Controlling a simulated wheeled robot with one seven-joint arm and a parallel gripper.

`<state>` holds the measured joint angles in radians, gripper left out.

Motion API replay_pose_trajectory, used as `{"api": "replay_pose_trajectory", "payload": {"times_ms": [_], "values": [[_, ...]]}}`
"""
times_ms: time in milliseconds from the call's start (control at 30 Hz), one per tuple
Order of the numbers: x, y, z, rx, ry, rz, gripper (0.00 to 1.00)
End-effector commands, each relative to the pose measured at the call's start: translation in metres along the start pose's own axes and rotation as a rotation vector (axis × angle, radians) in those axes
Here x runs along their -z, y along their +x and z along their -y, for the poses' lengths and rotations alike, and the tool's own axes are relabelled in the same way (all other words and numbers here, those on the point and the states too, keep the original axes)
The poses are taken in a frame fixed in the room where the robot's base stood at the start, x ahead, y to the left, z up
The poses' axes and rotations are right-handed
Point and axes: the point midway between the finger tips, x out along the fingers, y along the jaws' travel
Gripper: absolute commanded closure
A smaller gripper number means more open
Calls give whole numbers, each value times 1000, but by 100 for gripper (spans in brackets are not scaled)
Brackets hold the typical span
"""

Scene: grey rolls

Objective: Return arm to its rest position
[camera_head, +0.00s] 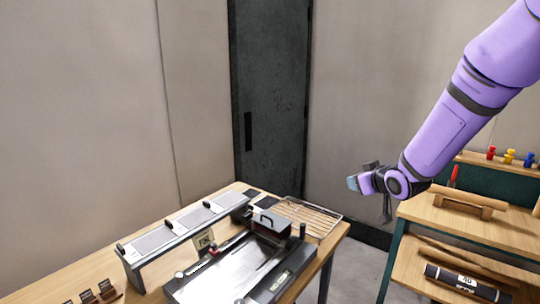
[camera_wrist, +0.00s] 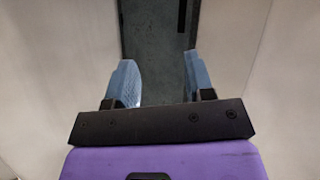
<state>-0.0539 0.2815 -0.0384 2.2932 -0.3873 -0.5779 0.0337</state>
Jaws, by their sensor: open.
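My purple arm (camera_head: 450,115) reaches in from the upper right in the head view and bends down to the left. My gripper (camera_head: 354,182) hangs in the air at its end, above the gap between the two tables and clear of both. In the wrist view my gripper (camera_wrist: 160,80) shows two blue fingers wide apart with nothing between them. Beyond the fingers are the dark door (camera_wrist: 155,35) and pale walls.
A wooden table (camera_head: 130,250) at the lower left bears a long grey rack (camera_head: 185,235), a black machine (camera_head: 245,270) and a wire grid (camera_head: 308,215). A shelved wooden bench (camera_head: 470,222) at right holds a labelled black roll (camera_head: 460,283). A dark door (camera_head: 270,90) stands behind.

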Motion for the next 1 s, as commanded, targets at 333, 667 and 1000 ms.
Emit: {"api": "replay_pose_trajectory", "payload": {"times_ms": [333, 667, 1000], "values": [[27, -109, -19, -115, 77, 191, 52], [22, -221, -10, -165, 187, 372, 52], [-6, -335, 24, -151, 306, 551, 52]]}}
